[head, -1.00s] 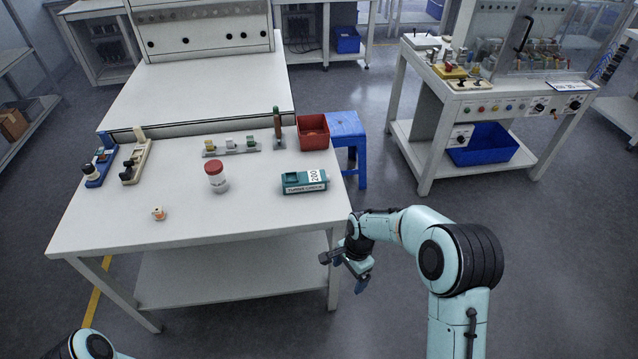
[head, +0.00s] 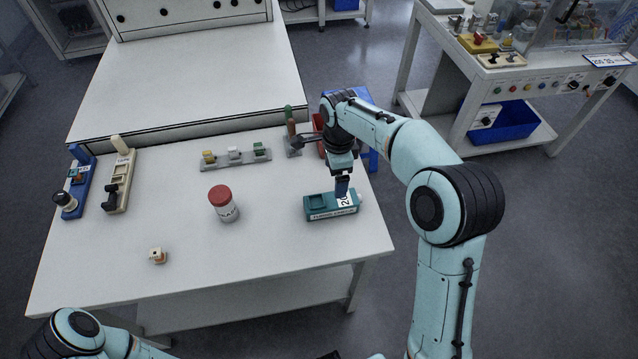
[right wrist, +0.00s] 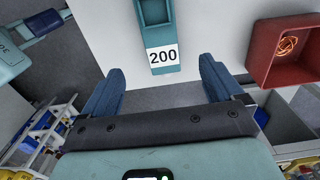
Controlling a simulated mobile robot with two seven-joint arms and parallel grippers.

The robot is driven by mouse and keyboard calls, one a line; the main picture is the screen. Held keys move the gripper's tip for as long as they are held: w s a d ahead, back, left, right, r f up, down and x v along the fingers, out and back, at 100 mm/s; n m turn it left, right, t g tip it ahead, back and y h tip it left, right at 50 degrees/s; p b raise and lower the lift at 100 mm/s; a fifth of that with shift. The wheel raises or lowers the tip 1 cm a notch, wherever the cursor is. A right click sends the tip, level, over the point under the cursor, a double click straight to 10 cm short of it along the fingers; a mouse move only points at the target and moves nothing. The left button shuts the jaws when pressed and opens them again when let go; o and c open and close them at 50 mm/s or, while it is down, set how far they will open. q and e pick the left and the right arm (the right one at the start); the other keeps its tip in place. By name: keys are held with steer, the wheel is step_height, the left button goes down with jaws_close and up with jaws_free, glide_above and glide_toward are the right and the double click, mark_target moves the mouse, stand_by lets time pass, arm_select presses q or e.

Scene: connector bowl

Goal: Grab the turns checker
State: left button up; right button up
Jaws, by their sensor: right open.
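The turns checker, a teal box with a white label reading 200 (head: 322,206), lies on the right part of the white table. It also shows in the right wrist view, where its label end (right wrist: 161,54) lies ahead of and between my fingers. My right gripper (head: 342,186) is above the label end of the box, fingers pointing down. In the right wrist view its two blue fingers (right wrist: 160,80) are apart with nothing between them. I cannot tell whether a finger touches the box. My left gripper is not in view; only part of my left arm shows at bottom left.
A red bin (right wrist: 290,47) stands close beside the box, partly behind my right arm in the head view.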

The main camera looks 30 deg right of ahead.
mark_target(331, 200)
steer(key=f, duration=0.7)
steer(key=shift+s+f+b, duration=0.25)
steer(key=shift+f+b, duration=0.05)
steer(key=shift+b, duration=0.05)
steer(key=f, duration=0.5)
steer(key=shift+w+a+f, duration=0.35)
steer(key=shift+w, duration=0.05)
steer(key=c, duration=1.2)
